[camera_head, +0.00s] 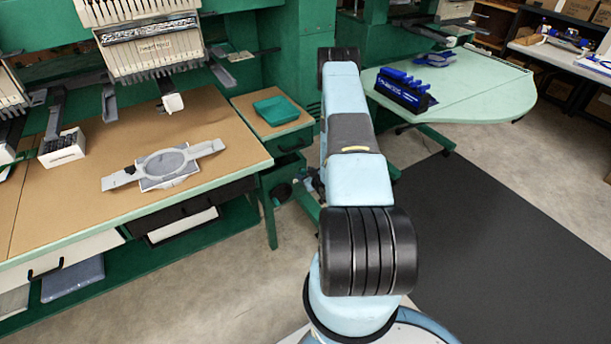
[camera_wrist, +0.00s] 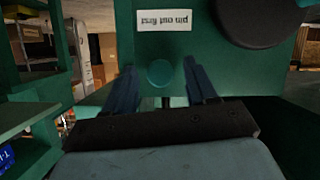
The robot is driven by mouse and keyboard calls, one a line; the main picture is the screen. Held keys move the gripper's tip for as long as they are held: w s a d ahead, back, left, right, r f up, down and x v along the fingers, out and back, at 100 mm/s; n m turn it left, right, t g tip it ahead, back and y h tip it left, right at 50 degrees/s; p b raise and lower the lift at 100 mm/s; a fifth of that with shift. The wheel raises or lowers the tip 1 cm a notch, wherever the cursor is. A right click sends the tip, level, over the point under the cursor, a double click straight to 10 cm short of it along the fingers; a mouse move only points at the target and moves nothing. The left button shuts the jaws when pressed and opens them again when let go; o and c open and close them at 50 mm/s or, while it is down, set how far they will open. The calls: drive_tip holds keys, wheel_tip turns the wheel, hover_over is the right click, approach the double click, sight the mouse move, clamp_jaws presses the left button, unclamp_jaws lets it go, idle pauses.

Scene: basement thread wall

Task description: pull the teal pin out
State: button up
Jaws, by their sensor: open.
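The teal pin shows its round head (camera_wrist: 161,73) in the wrist view, near the middle, in front of a green panel. A white label (camera_wrist: 164,20) reading "pin out first" sits on the panel and appears upside down. My gripper (camera_wrist: 159,66) is open, with one dark blue finger on each side of the pin head. Gaps show between head and fingers; I cannot tell how deep the head is between them. A short dark stem shows below the head. In the head view my arm hides the pin and gripper.
A big dark round part (camera_wrist: 256,18) stands close at the upper right of the wrist view. In the head view, a brown worktable (camera_head: 80,215) is left, a pale green table (camera_head: 490,97) right. Open floor (camera_head: 235,270) and a dark mat (camera_head: 500,230) lie nearer.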

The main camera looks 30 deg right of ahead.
drive_tip(key=shift+c, duration=0.3)
clamp_jaws()
idle(0.3)
